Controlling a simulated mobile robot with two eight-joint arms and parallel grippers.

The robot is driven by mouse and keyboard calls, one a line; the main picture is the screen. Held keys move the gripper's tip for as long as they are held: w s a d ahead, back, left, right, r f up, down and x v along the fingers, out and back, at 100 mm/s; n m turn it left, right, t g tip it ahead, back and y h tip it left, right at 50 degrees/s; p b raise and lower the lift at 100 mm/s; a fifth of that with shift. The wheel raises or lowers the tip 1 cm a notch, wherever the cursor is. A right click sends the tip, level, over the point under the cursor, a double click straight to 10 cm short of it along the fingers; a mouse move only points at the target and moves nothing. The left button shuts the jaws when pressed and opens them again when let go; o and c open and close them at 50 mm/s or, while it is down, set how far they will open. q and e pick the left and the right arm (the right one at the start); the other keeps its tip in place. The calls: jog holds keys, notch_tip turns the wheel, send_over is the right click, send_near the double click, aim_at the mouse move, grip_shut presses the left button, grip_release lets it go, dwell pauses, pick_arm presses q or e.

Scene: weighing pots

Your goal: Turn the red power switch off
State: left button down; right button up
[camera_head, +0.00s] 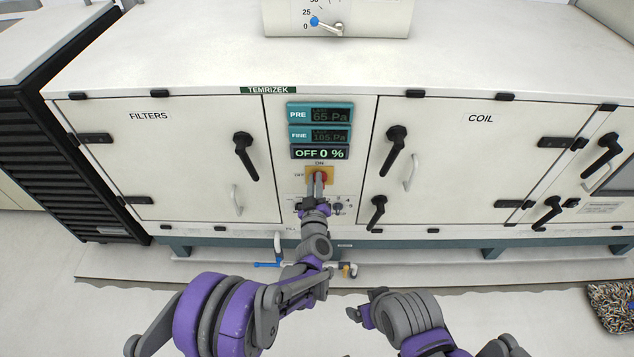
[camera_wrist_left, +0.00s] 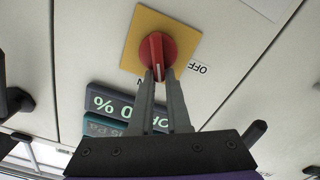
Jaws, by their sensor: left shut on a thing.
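The red power switch (camera_head: 323,176) sits on a yellow plate in the cabinet's centre panel; the wrist view shows its red handle (camera_wrist_left: 158,52) clearly. My left gripper (camera_head: 318,184) reaches up to it, and its two fingers (camera_wrist_left: 159,78) are shut on the handle. The handle's white mark lies between the fingertips, on the side of the partly hidden ON label. The OFF label (camera_wrist_left: 198,68) is to one side, clear of the fingers. The display (camera_head: 319,153) above the switch reads OFF 0 %. My right gripper (camera_head: 365,303) is low in the head view, away from the panel; its jaws are unclear.
Teal displays (camera_head: 320,113) read PRE and FINE. Doors with black handles (camera_head: 244,155) flank the panel. Small controls (camera_head: 338,208) lie just below the switch. A blue-handled pipe (camera_head: 268,265) is near the floor. A dial box (camera_head: 337,17) stands on top. A mat lies at right.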

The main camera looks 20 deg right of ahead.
pick_arm(q)
jog(key=n+b, duration=0.1)
jog(key=n, duration=0.3)
jog(key=a+f+n+b, duration=0.1)
jog(key=n, duration=0.3)
jog(key=f+n+b, duration=0.1)
jog(key=n+b, duration=0.1)
jog(key=n, duration=0.2)
jog(key=shift+w+a+f, duration=0.15)
jog(key=shift+w+a, duration=0.05)
jog(key=shift+n, duration=0.3)
jog(key=c, duration=0.9)
grip_release()
jog(key=shift+s, duration=0.1)
jog(key=p+v, duration=0.1)
jog(key=v, duration=0.9)
jog(key=shift+s+a+p, duration=0.1)
jog(key=shift+s+p, duration=0.2)
jog(key=shift+s, duration=0.05)
